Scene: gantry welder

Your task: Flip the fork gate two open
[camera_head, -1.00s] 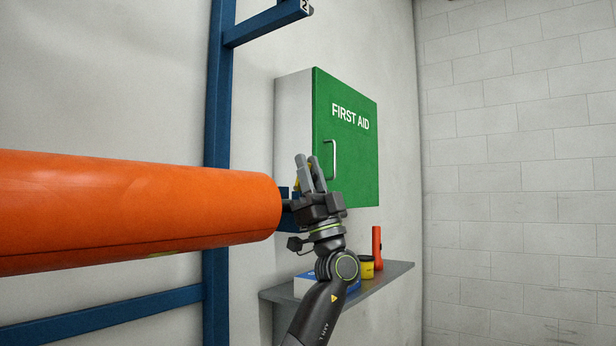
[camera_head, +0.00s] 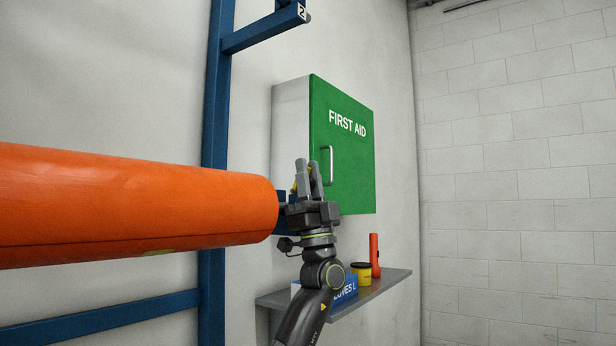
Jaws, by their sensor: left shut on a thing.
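My left gripper (camera_head: 308,168) points upward beside the right end of a big orange cylinder (camera_head: 130,207). Its fingers are shut on a small yellow piece (camera_head: 296,186), mostly hidden between them, which looks like the fork gate. A short blue fork end (camera_head: 284,197) shows just behind the gripper, at the cylinder's end. The gate's number does not show there. A blue arm higher up (camera_head: 262,30) carries a label "2" (camera_head: 301,12) at its tip. My right gripper is not in view.
A blue upright (camera_head: 216,130) stands against the wall. A green first aid cabinet (camera_head: 345,165) hangs close behind the gripper. Below it, a grey shelf (camera_head: 385,284) holds a blue glove box (camera_head: 345,291), a yellow tub (camera_head: 362,275) and an orange torch (camera_head: 375,255).

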